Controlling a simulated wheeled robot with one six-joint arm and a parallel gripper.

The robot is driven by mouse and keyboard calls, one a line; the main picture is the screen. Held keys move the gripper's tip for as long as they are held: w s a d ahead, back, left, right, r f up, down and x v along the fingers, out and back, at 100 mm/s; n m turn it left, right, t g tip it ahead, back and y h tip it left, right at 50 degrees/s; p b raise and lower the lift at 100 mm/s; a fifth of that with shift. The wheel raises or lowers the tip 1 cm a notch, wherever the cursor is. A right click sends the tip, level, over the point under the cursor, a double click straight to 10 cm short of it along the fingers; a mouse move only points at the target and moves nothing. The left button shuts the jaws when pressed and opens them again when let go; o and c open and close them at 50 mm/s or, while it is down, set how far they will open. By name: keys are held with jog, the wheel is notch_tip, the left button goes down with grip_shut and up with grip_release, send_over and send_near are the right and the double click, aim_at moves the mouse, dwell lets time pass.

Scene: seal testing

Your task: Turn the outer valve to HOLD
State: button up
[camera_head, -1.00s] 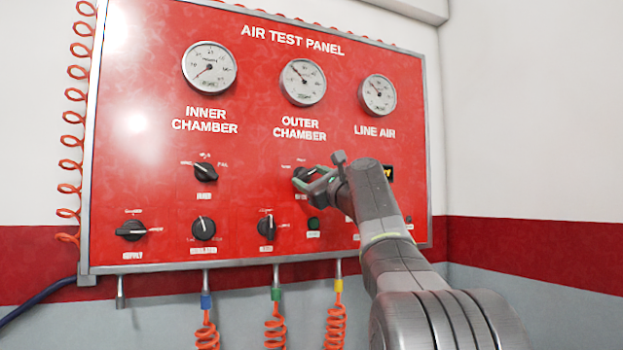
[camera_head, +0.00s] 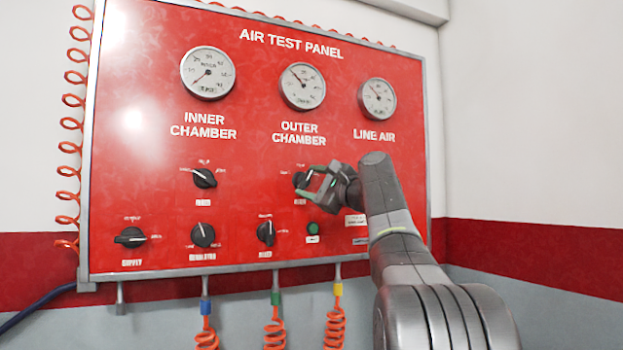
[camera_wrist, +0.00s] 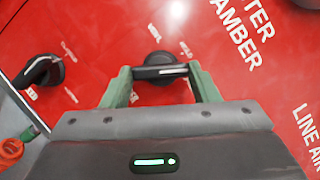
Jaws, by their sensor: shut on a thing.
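The outer valve (camera_head: 299,180) is a black knob on the red panel below the OUTER CHAMBER lettering and gauge. My gripper (camera_head: 308,182) is at the panel with its green fingers around this knob. In the wrist view the knob (camera_wrist: 158,62) sits between the fingertips, and its handle bar spans from one finger to the other. My gripper (camera_wrist: 160,72) is shut on that bar.
The inner chamber knob (camera_head: 204,178) is to the left. A lower row holds the supply knob (camera_head: 131,237), the regulator knob (camera_head: 203,235), another black knob (camera_head: 266,233) and a green button (camera_head: 313,228). Orange coiled hoses (camera_head: 275,330) hang below the panel.

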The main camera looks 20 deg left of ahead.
jog(key=n, duration=0.3)
jog(key=n+g+h, duration=0.1)
jog(key=n, duration=0.2)
jog(key=shift+w+r+g+p, duration=0.1)
jog(key=shift+r+g+p, duration=0.05)
jog(key=shift+g+p, duration=0.15)
jog(key=shift+h, duration=0.3)
jog(key=o, duration=1)
jog(key=shift+d, duration=0.1)
jog(key=b+v, duration=0.3)
jog(key=v, duration=1)
jog(key=shift+d+r+b, duration=0.1)
jog(key=shift+d+b, duration=0.25)
jog(key=shift+b, duration=0.05)
